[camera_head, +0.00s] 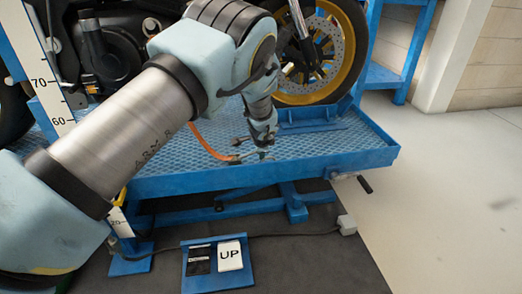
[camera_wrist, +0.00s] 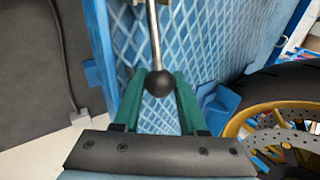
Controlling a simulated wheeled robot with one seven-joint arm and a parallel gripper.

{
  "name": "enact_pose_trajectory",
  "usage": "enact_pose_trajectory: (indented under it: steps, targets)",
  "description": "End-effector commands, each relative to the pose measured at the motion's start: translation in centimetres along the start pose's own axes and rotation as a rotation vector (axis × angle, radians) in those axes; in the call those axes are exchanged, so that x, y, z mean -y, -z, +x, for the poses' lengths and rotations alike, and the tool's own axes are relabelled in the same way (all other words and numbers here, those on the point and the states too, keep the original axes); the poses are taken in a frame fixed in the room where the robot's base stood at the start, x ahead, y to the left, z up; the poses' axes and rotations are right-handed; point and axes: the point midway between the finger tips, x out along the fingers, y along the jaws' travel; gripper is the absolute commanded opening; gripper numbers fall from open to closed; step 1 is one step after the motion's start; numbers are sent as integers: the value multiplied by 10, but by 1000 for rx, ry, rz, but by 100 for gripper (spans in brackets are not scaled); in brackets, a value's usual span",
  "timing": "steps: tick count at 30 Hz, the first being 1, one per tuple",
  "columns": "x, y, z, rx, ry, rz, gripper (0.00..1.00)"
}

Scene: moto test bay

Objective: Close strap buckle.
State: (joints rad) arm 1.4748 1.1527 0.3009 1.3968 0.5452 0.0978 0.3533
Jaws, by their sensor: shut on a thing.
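My gripper (camera_head: 262,148) reaches down to the blue lift platform beside the motorcycle wheel. An orange strap (camera_head: 207,148) curves down to small metal buckle parts (camera_head: 236,157) just left of the fingertips. In the wrist view, my gripper's green fingers (camera_wrist: 159,86) are on either side of a black ball knob (camera_wrist: 159,83) and shut on it. The knob sits at the end of a thin metal lever (camera_wrist: 153,35) that runs up out of the picture. The buckle's body is small in the head view, and I cannot tell its exact lever angle.
The motorcycle wheel (camera_head: 349,52) with its yellow rim stands just behind my gripper. The blue platform (camera_head: 330,142) has a raised edge and a crank handle (camera_head: 364,184). A pedal marked UP (camera_head: 230,256) lies on the dark mat. The floor at right is clear.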

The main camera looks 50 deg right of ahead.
Motion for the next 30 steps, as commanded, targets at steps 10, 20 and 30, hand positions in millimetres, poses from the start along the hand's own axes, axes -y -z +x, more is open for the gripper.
enact_pose_trajectory:
  steps: [10,20,30]
  targets:
    - [-1,-2,1,2,-2,-2,60]
    - [0,-1,0,0,-1,-1,71]
    - [2,0,-47,-1,1,-2,71]
